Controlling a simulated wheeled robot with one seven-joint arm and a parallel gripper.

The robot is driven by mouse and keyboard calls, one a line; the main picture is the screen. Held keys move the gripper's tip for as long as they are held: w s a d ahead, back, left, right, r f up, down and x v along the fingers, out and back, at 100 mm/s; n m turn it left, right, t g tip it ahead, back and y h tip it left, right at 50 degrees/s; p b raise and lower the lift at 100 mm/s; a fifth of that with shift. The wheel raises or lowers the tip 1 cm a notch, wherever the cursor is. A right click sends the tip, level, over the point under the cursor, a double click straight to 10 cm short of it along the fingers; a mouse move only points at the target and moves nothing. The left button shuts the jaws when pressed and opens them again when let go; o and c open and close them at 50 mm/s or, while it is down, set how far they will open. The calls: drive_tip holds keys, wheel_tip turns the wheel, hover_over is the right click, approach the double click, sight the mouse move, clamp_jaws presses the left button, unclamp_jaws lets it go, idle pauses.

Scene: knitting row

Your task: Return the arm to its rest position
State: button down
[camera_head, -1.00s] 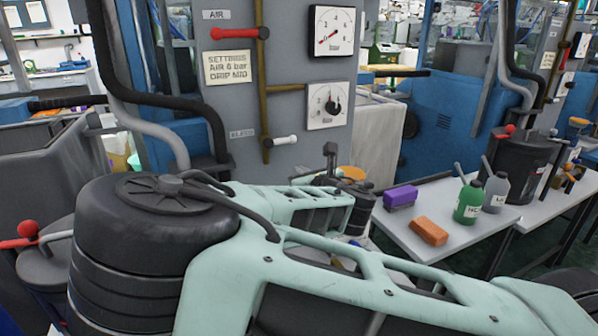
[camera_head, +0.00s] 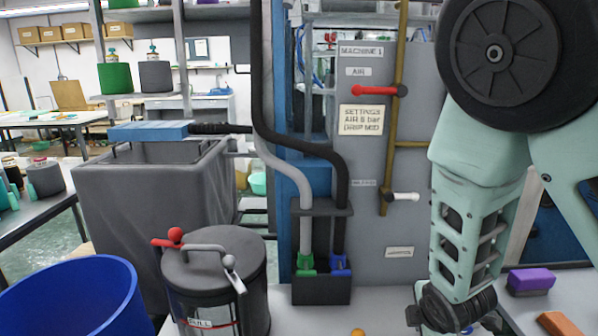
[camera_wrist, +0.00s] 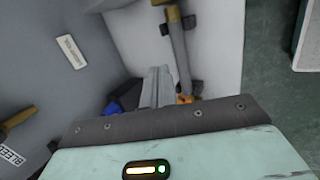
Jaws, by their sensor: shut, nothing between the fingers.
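My arm stands folded at the right of the head view, its pale green link hanging down in front of the grey machine panel (camera_head: 365,215). Its dark wrist end is low at the bottom edge, above the light bench top. In the wrist view my gripper (camera_wrist: 157,82) is shut, its grey fingers together with nothing between them. The fingertips are not clear in the head view.
A lidded dark drum (camera_head: 212,275) and a blue bin (camera_head: 75,300) stand at front left, beside a large grey tub (camera_head: 150,205). Purple (camera_head: 531,281) and orange (camera_head: 558,324) blocks lie near my arm at right. Two hoses stand in a dark holder (camera_head: 321,290) with green and blue ends.

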drive_tip(key=s+a+r+m+g+y+p, duration=0.1)
drive_tip(key=s+a+r+m+g, duration=0.2)
drive_tip(key=s+r, duration=0.6)
drive_tip(key=s+a+r+m+g+y+p, duration=0.1)
drive_tip(key=s+a+r+m+g+p, duration=0.1)
drive_tip(key=s+a+r+m, duration=0.4)
drive_tip(key=s+a+r+g, duration=0.1)
drive_tip(key=s+r, duration=0.2)
drive_tip(key=s, duration=0.4)
drive_tip(key=shift+a+r, duration=0.15)
drive_tip(key=shift+a, duration=0.05)
